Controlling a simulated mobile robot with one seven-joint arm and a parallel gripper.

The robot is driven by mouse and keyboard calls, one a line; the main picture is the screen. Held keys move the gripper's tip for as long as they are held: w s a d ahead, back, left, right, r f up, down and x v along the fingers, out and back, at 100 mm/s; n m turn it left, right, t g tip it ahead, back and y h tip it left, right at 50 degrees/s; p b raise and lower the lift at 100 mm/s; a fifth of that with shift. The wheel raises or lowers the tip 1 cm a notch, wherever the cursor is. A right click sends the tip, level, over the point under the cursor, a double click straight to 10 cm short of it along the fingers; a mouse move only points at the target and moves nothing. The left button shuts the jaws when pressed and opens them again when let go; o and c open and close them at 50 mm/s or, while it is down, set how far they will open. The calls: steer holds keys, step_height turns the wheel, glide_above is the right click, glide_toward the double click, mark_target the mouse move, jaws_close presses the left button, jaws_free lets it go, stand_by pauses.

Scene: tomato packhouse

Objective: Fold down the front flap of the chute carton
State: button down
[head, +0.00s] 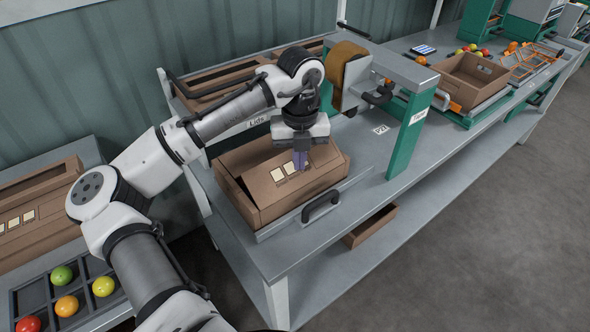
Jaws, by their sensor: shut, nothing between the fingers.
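The brown chute carton (262,209) lies on the grey bench near the middle of the head view. Its broad top panel carries several pale printed squares, and a narrow dark opening shows along its left side. I cannot clearly tell which panel is the front flap or how far it is folded. My gripper (301,164) points down over the right part of this panel, fingers shut and empty. The fingertips are at or just above the cardboard; contact cannot be told. My gripper and wrist hide part of the carton's far side.
A black-handled metal bar (320,205) runs along the carton's near right side. A green tape frame (411,120) stands to the right, a lid rack (208,88) behind. Left are another carton (60,178) and a tomato tray (88,318). Bench right of the bar is clear.

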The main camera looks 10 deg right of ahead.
steer(key=shift+w+a+f, duration=0.2)
steer(key=shift+w+f, duration=0.25)
steer(key=shift+w+a+f, duration=0.2)
steer(key=shift+w+f, duration=0.2)
steer(key=shift+w, duration=0.05)
steer(key=shift+w+a+f, duration=0.1)
steer(key=shift+w+f, duration=0.2)
steer(key=shift+f, duration=0.25)
steer(key=shift+r, duration=0.1)
step_height(320, 180, up, 8)
steer(key=p, duration=0.6)
